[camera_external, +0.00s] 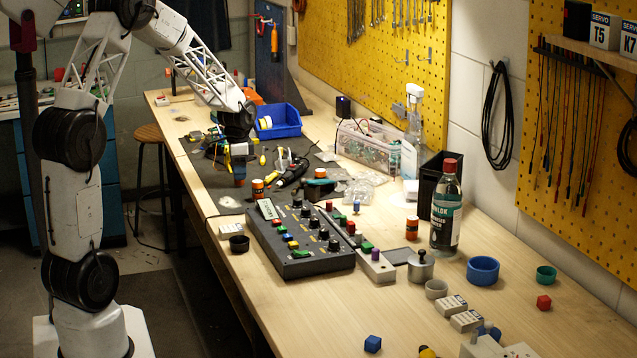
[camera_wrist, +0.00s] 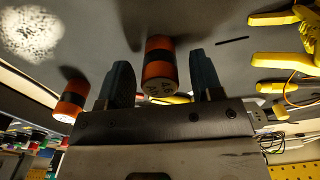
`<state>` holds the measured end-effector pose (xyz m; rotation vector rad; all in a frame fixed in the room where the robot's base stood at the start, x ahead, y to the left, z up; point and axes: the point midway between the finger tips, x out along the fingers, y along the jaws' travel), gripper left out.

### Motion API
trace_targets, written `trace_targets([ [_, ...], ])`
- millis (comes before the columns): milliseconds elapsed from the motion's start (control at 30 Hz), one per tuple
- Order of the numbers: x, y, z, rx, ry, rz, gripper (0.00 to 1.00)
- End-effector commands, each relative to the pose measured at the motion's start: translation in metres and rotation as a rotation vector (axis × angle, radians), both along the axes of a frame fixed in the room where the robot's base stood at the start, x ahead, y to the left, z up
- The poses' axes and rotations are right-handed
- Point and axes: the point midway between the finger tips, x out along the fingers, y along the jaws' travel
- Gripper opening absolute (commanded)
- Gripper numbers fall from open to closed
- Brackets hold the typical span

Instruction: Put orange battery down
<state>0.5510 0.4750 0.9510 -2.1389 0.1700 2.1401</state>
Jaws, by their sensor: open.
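My gripper (camera_external: 238,166) points down over the dark mat at the left of the bench. In the wrist view its two fingers (camera_wrist: 160,76) are open, one on each side of an orange battery (camera_wrist: 160,66) with a dark band. A gap shows between the battery and each finger. The same orange battery (camera_external: 239,181) shows below the fingers in the external view, upright, its lower end appearing to meet the mat. A second orange battery (camera_external: 258,189) stands close by to the right; it also shows at the left of the wrist view (camera_wrist: 70,101).
The dark mat (camera_external: 205,172) holds yellow-handled tools (camera_wrist: 285,60). A black control box (camera_external: 300,250) with knobs stands in front, and a blue bin (camera_external: 279,128) behind. Another orange battery (camera_external: 411,228) stands near the bottle (camera_external: 446,210). Bare mat lies left of my gripper.

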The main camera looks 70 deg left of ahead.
Motion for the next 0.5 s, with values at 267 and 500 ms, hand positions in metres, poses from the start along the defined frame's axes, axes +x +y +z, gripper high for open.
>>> trace_targets([
  [267, 0.0, 0.0, 0.038, 0.003, -0.002, 0.0, 0.6],
  [500, 0.0, 0.0, 0.077, 0.003, -0.002, 0.0, 0.6],
])
